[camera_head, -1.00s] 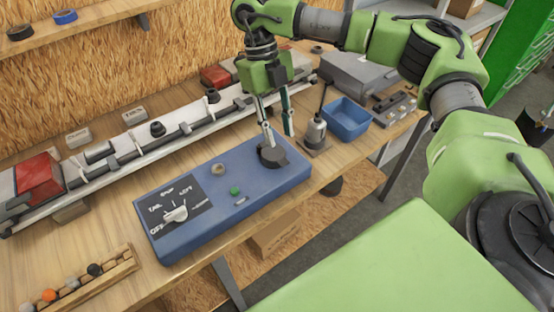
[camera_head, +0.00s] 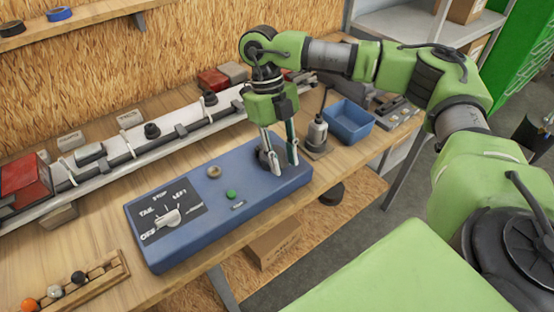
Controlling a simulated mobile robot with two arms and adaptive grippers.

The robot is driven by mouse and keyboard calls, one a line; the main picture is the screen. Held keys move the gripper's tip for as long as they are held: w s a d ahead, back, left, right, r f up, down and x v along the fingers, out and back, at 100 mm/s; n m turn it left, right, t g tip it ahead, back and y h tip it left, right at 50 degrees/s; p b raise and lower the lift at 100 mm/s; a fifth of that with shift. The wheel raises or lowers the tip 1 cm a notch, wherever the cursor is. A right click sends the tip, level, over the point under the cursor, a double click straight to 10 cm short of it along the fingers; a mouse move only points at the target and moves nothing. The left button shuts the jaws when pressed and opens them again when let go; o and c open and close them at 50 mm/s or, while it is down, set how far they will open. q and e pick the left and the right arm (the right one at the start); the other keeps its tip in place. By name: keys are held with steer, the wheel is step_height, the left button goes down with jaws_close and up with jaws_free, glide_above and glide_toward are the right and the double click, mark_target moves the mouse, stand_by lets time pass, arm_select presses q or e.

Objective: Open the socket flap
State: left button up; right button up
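The blue control box (camera_head: 217,239) lies on the wooden bench. A black round socket (camera_head: 263,157) sits near its right end, partly hidden by my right gripper's fingers; I cannot tell whether its flap is open. My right gripper (camera_head: 284,166) points down over the box's right end, its two fingers apart with a gap between them. One finger is in front of the socket, the other to its right. I cannot tell whether they touch it. My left gripper is not in view.
The box also carries a selector knob (camera_head: 168,217), a green button (camera_head: 231,194) and a brass ring (camera_head: 214,172). A small bottle-shaped tool (camera_head: 317,134) and a blue bin (camera_head: 348,120) stand close to the right of the gripper. A long rail assembly (camera_head: 120,153) runs behind.

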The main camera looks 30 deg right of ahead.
steer(key=shift+c, duration=1.3)
steer(key=shift+p+v, duration=0.9)
steer(key=shift+v, duration=0.45)
steer(key=shift+s+r, duration=0.15)
steer(key=shift+s, duration=0.05)
